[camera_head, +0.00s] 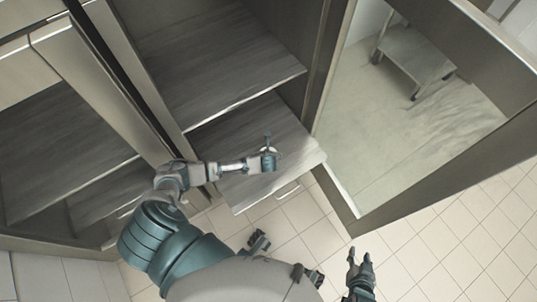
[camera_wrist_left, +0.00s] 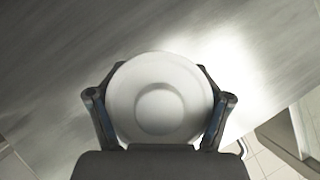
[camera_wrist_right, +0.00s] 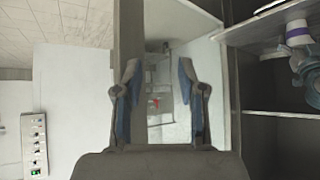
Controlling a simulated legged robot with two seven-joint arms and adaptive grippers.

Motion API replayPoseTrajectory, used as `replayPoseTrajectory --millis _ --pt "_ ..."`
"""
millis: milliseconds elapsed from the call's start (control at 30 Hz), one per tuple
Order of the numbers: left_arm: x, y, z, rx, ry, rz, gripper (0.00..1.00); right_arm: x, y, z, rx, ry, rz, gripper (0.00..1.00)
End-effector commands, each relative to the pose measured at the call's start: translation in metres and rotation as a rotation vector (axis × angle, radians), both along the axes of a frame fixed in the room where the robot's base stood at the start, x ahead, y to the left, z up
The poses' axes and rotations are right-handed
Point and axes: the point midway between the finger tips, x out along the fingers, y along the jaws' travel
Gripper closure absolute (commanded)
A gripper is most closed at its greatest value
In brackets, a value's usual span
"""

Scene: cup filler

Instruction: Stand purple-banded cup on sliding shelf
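The purple-banded cup (camera_wrist_right: 298,33) shows in the right wrist view, white with a purple band, at the sliding shelf. It looks upright there; I cannot tell for sure that its base touches. In the left wrist view the white cup (camera_wrist_left: 160,100) is seen end-on, its band hidden. My left gripper (camera_head: 268,150) is at the cup over the sliding shelf (camera_head: 245,187). My right gripper (camera_head: 358,262) is open and empty, low and away from the shelf.
The sliding shelf is pulled out, with a bar handle (camera_head: 288,191) on its front. A fixed shelf (camera_head: 215,70) lies above it. An open, pale-floored bay (camera_head: 400,120) with a small metal stand (camera_head: 412,55) is to the right. Bare shelf surface lies around the cup.

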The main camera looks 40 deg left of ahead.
Motion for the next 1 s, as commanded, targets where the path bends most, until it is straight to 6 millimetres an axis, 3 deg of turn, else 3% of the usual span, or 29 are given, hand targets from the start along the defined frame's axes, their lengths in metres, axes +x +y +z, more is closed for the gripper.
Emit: replayPoseTrajectory --millis 33,100,467,667,867,1000 --pt "-0.001 0.000 -0.002 -0.001 0.003 -0.001 0.10 0.000 0.000 0.000 -0.001 0.001 -0.001 0.60" --pt "-0.001 0.000 -0.001 -0.002 0.002 -0.001 0.01 0.000 0.000 -0.001 -0.003 0.001 0.000 0.60" --pt "-0.002 0.000 0.003 -0.003 -0.002 -0.001 0.01 -0.001 0.000 0.000 -0.006 0.016 -0.001 0.60" --pt "-0.011 -0.007 0.027 -0.001 -0.005 -0.001 0.01 -0.035 -0.012 -0.009 -0.049 0.191 -0.009 0.60" --pt "-0.027 -0.018 0.056 -0.002 -0.005 -0.001 0.01 -0.083 -0.029 -0.017 -0.104 0.434 -0.024 0.60" --pt "-0.041 -0.026 0.083 -0.002 -0.005 -0.002 0.01 -0.109 -0.036 -0.028 -0.135 0.574 -0.031 0.60"
